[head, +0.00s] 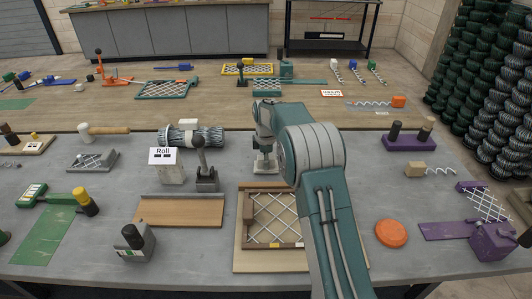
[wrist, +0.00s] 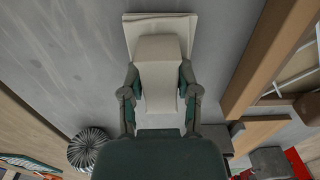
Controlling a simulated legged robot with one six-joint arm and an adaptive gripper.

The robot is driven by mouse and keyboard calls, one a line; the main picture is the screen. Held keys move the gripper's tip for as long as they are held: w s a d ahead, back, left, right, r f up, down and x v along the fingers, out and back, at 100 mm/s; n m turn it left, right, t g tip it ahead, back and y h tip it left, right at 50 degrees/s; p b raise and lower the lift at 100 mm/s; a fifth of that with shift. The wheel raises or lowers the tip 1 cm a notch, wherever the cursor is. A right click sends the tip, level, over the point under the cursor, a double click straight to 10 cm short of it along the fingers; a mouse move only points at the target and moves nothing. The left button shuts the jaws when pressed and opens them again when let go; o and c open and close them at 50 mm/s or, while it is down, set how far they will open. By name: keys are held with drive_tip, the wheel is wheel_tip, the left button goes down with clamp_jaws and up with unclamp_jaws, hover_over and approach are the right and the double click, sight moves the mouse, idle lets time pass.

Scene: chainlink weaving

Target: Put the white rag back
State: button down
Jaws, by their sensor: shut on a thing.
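The white rag (wrist: 160,75) is an off-white folded piece in the middle of the wrist view. My gripper (wrist: 159,88) is shut on it, with one finger on each side. A wider off-white part shows beyond the fingertips, over the grey tabletop. In the head view my gripper (head: 265,152) is above the back of the grey table, behind the framed mesh panel (head: 272,217). A pale patch of the rag (head: 264,167) shows below it. Whether the rag touches the table is hard to tell.
Left of my gripper are a wire roll (head: 196,137), a "Roll" sign (head: 163,156) and a black-knobbed lever (head: 201,160). A purple stand (head: 409,142) is at right and an orange disc (head: 391,233) nearer the front. Bare grey table lies between my arm and the stand.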

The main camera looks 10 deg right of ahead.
drive_tip(key=shift+d+f, duration=0.15)
drive_tip(key=shift+f, duration=0.1)
drive_tip(key=shift+c, duration=1.7)
unclamp_jaws()
